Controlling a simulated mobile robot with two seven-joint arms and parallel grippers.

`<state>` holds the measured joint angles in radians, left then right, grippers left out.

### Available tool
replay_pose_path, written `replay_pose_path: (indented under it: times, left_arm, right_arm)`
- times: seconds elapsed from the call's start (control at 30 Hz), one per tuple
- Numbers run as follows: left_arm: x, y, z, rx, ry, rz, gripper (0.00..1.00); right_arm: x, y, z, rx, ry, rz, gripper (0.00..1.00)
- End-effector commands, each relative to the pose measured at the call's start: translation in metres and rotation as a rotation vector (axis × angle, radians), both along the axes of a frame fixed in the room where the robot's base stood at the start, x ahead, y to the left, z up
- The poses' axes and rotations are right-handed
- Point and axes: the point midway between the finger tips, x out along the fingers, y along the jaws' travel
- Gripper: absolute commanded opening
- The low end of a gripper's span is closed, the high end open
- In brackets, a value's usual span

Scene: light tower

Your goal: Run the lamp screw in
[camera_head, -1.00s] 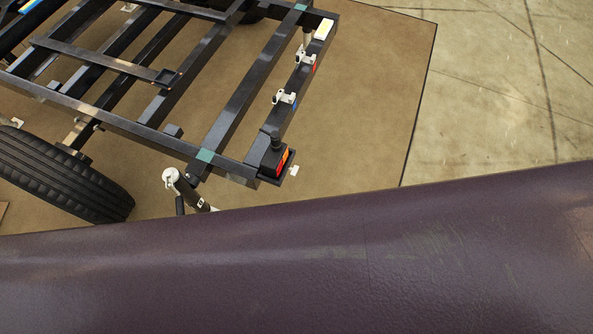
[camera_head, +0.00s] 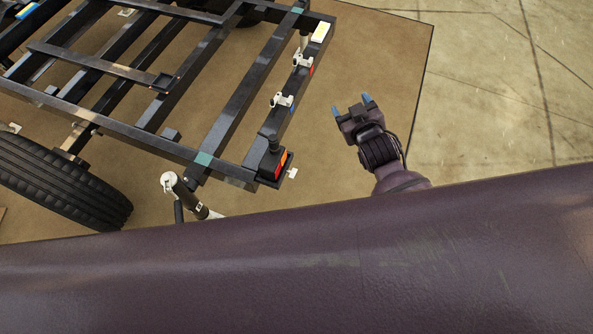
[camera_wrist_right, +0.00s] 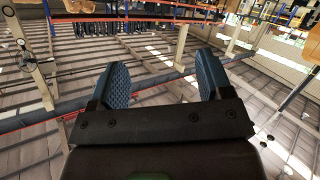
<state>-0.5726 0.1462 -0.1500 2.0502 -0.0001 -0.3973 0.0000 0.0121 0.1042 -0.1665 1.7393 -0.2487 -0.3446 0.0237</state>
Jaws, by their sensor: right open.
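The lamp (camera_head: 276,163), a dark housing with red and orange lenses, sits at the near corner of the black trailer frame (camera_head: 232,107). A dark upright piece (camera_head: 269,138) stands beside it; I cannot tell whether that is a driver or part of the lamp. The lamp screw is too small to make out. My right gripper (camera_head: 351,104) is open and empty, over the brown floor to the right of the frame and apart from it. In the right wrist view its blue finger pads (camera_wrist_right: 164,82) stand wide apart with nothing between them. My left gripper is not in view.
A second lamp (camera_head: 321,31) is at the far end of the rear beam. White brackets (camera_head: 283,100) sit along that beam. A jack stand (camera_head: 187,193) is near the lamp corner, and a tyre (camera_head: 62,182) is at left. The brown mat right of the frame is clear.

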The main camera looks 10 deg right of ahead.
Motion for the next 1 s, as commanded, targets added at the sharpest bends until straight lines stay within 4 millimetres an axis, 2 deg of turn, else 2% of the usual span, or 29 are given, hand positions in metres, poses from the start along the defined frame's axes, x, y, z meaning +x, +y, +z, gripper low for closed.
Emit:
replay_pose_path:
  times: [0.03,0.2,0.3,0.5,0.63,0.77,0.87,0.97,1.0]
  left_arm:
    - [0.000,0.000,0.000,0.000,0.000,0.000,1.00]
    - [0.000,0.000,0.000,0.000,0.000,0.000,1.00]
    - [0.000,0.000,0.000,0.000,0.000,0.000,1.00]
    - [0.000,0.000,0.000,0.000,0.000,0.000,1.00]
    - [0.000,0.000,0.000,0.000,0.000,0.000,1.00]
    - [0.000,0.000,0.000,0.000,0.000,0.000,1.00]
    - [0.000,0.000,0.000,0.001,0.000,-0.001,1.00]
    - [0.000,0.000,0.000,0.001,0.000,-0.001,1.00]
    - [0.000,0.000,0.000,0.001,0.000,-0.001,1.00]
  right_arm:
    - [0.022,0.008,0.002,-0.038,-0.025,0.014,0.72]
    - [0.086,0.036,0.003,-0.169,-0.108,0.072,0.72]
    - [0.118,0.056,0.002,-0.237,-0.151,0.126,0.72]
    - [0.162,0.097,-0.012,-0.343,-0.185,0.281,0.72]
    - [0.174,0.122,-0.033,-0.392,-0.157,0.409,0.72]
    - [0.174,0.139,-0.065,-0.426,-0.076,0.546,0.72]
    - [0.163,0.145,-0.099,-0.440,0.029,0.646,0.72]
    - [0.140,0.144,-0.139,-0.443,0.173,0.737,0.72]
    - [0.127,0.140,-0.158,-0.439,0.243,0.767,0.72]
